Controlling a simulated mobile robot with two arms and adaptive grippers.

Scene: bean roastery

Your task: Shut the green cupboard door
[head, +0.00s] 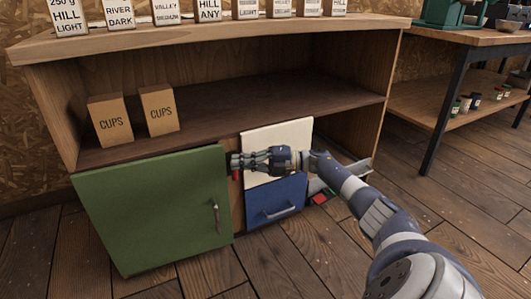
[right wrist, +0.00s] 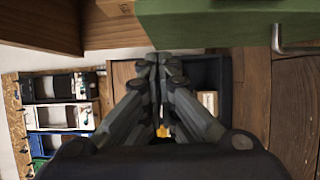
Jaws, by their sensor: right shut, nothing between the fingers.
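The green cupboard door (head: 155,210) covers the lower left part of the wooden cabinet in the head view. It looks slightly ajar, its right edge standing a little out from the front. Its metal handle (head: 216,216) is near that right edge. My right gripper (head: 233,163) is shut and empty, with its fingertips at the door's upper right edge; I cannot tell whether they touch it. In the right wrist view the shut fingertips (right wrist: 164,60) are just below the green door (right wrist: 230,20), whose handle (right wrist: 290,42) shows at the right. My left gripper is not in view.
Right of the door are a white panel (head: 280,138) and a blue drawer front (head: 272,203) with a handle. Two cups boxes (head: 110,122) (head: 159,110) stand on the shelf above. A workbench (head: 445,100) is at the right. The floor in front is clear.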

